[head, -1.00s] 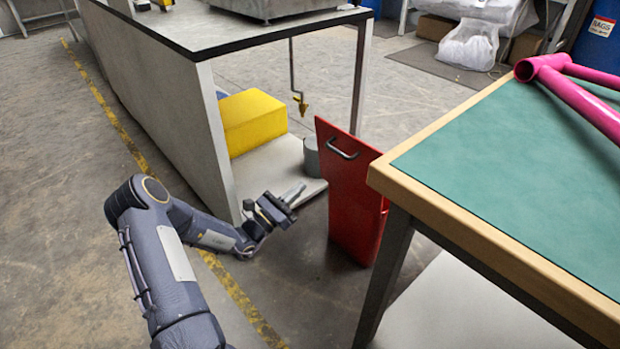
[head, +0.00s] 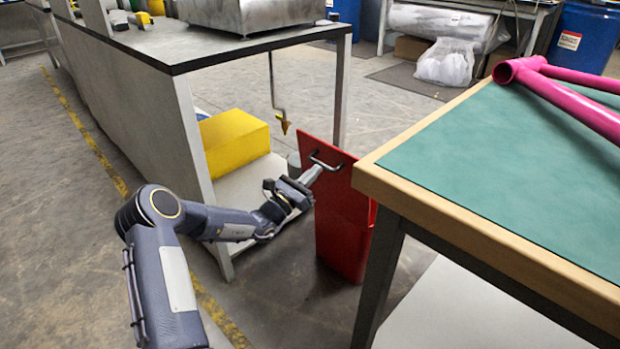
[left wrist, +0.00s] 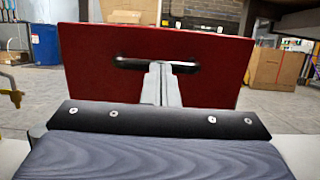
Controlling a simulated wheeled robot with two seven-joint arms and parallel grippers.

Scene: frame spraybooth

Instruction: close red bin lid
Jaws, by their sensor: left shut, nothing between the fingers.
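The red bin (head: 341,228) stands on the floor between the grey bench and the green-topped table. Its red lid (head: 338,160) is raised upright and carries a dark bar handle (head: 325,164). In the left wrist view the lid (left wrist: 215,75) fills the middle, with the handle (left wrist: 185,67) across it. My left gripper (head: 315,172) is shut and empty, with its fingertips right at the lid beside the handle. In the left wrist view its fingers (left wrist: 161,70) overlap the handle's middle; whether they touch it I cannot tell. My right gripper is not in view.
The green-topped table (head: 480,180) with a pink frame (head: 565,95) stands close at the bin's right. The grey bench (head: 130,110) is at the left, with a yellow block (head: 235,142) on its lower shelf. A hook (head: 283,122) hangs behind the bin. Open floor lies in front.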

